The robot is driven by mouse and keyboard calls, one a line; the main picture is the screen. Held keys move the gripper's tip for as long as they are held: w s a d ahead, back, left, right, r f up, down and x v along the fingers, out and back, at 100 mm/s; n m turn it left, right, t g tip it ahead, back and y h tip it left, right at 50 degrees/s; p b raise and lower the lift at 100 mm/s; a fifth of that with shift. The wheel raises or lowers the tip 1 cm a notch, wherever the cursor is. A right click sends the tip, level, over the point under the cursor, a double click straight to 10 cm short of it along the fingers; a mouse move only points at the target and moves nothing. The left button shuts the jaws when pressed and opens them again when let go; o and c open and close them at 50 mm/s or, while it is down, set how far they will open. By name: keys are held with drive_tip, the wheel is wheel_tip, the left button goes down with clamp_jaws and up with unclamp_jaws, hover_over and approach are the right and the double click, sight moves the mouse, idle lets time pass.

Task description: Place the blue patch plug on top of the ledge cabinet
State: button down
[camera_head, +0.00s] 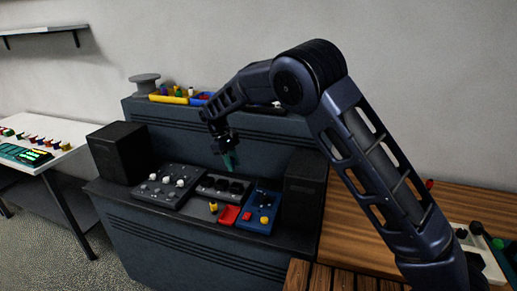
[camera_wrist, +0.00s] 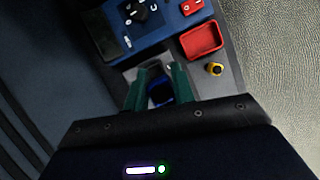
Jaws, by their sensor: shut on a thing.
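My gripper (camera_head: 231,160) hangs over the dark blue ledge cabinet (camera_head: 190,238), above its lower top and in front of its raised back part. In the wrist view my gripper's green fingers (camera_wrist: 160,72) are shut on the blue patch plug (camera_wrist: 159,94), seen between them. The plug is not clear in the head view, where the fingers cover it. I cannot see a gap under it well enough to tell its height.
Control panels (camera_head: 168,186), a blue panel (camera_head: 261,211), a red tray (camera_head: 228,216) and a yellow plug (camera_head: 213,206) stand on the lower top. Dark speakers (camera_head: 119,153) flank them. Yellow and blue bins (camera_head: 168,99) stand on the raised back. A wooden table (camera_head: 345,225) is right.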

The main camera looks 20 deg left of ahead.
drive_tip(key=s+a+f, duration=0.7)
drive_tip(key=s+a, duration=0.2)
drive_tip(key=s, duration=0.1)
drive_tip(key=shift+s+a+f, duration=0.1)
drive_tip(key=shift+a+f, duration=0.05)
drive_tip(key=shift+f, duration=1.6)
drive_tip(key=shift+a+f, duration=0.1)
drive_tip(key=shift+f, duration=1.65)
drive_tip(key=shift+f, duration=0.5)
drive_tip(key=c, duration=1.1)
unclamp_jaws()
drive_tip(key=v, duration=1.1)
